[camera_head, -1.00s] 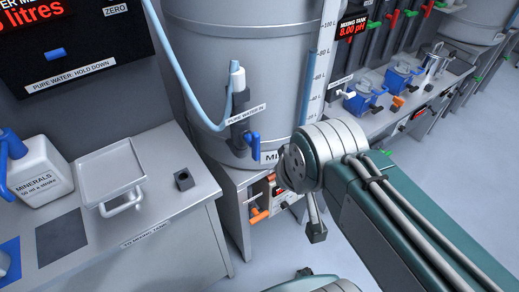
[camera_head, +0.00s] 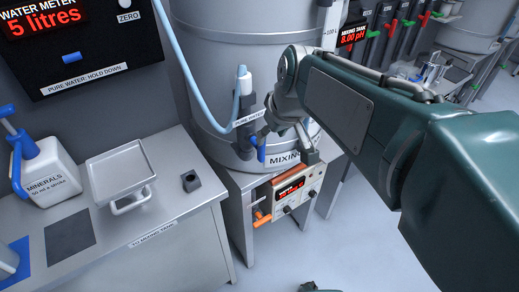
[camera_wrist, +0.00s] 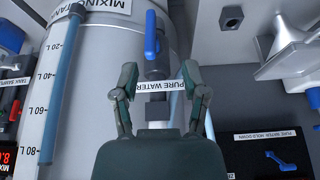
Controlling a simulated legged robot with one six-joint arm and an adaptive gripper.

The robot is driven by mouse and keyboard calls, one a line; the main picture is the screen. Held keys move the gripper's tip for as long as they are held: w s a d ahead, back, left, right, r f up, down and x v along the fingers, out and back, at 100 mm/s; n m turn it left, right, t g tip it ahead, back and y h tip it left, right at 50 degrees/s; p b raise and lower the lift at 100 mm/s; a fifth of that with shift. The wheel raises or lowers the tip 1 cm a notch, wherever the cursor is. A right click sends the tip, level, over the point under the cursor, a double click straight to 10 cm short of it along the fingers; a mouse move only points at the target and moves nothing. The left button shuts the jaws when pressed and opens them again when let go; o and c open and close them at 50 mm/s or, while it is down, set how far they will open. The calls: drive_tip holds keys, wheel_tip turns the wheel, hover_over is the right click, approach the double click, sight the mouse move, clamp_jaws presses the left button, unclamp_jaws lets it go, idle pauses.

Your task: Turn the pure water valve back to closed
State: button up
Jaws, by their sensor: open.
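The pure water valve has a blue lever (camera_head: 261,149) low on the mixing tank's front, under the "PURE WATER IN" label (camera_head: 250,117). The lever hangs down, in line with its pipe.
The mixing tank (camera_head: 215,65) stands behind. Below it is a control box (camera_head: 288,192) with an orange lever (camera_head: 262,217). At left are a bench with a tray (camera_head: 120,175) and a minerals dispenser (camera_head: 48,175). The water meter (camera_head: 45,20) reads 5 litres. Floor at right is clear.

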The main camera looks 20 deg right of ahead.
sight(261, 149)
drive_tip(key=shift+n, duration=0.4)
drive_tip(key=w+f, duration=0.2)
drive_tip(key=f, duration=0.1)
drive_tip(key=w+f, duration=0.3)
drive_tip(key=f, duration=0.1)
drive_tip(key=w+f, duration=0.2)
drive_tip(key=f, duration=0.1)
drive_tip(key=shift+w+a+f, duration=0.2)
drive_tip(key=shift+w+f, duration=0.1)
drive_tip(key=shift+w, duration=0.05)
clamp_jaws()
